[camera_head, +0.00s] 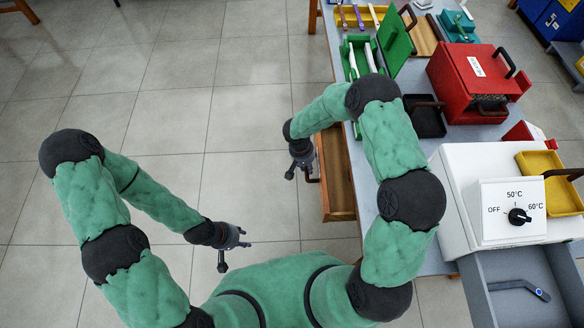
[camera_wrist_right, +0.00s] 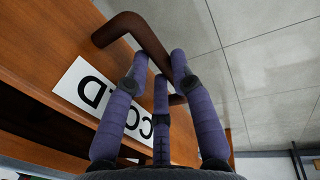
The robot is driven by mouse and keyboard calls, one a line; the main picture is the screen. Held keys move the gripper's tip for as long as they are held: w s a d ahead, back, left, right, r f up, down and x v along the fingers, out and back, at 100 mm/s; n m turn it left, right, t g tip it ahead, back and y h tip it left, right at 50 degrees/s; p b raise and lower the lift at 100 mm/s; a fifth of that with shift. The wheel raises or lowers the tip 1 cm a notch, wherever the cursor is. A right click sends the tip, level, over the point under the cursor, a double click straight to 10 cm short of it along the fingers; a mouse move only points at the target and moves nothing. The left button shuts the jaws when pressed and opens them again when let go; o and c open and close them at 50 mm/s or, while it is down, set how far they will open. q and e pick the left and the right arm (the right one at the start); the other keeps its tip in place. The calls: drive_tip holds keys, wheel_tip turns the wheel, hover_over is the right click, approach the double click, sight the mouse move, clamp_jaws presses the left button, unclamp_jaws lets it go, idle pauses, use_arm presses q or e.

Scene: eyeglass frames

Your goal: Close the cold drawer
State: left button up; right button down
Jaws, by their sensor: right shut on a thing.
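The wooden drawer (camera_head: 338,200) stands out from under the left edge of the table in the head view, so it is open. In the right wrist view its brown front (camera_wrist_right: 50,45) carries a white label (camera_wrist_right: 83,88) reading "COLD", partly covered by a finger. The dark brown bar handle (camera_wrist_right: 128,24) runs between the purple fingers. My right gripper (camera_head: 298,172) is at the drawer front, shut on the handle; its fingers also show in the right wrist view (camera_wrist_right: 163,65). My left gripper (camera_head: 232,256) is open and empty above the floor, away from the drawer.
The table (camera_head: 452,262) carries a white heater box (camera_head: 462,165) with a dial, a red box (camera_head: 470,85), a green open case (camera_head: 395,45) and a black tray (camera_head: 424,120). A grey bin (camera_head: 515,275) is at lower right. The floor left of the drawer is clear.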

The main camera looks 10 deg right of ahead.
sight(330, 171)
drive_tip(key=d, duration=0.2)
drive_tip(key=s+d+b, duration=0.1)
drive_tip(key=d, duration=0.5)
drive_tip(key=shift+s, duration=0.35)
drive_tip(key=c, duration=1)
unclamp_jaws()
drive_tip(key=shift+c, duration=0.2)
drive_tip(key=shift+r, duration=0.1)
drive_tip(key=r, duration=0.4)
drive_tip(key=a+r, duration=0.1)
drive_tip(key=r, duration=0.2)
drive_tip(key=a+r, duration=0.1)
drive_tip(key=r, duration=0.3)
drive_tip(key=shift+w+a+r, duration=0.2)
drive_tip(key=shift+w+r, duration=0.05)
drive_tip(key=shift+r, duration=0.05)
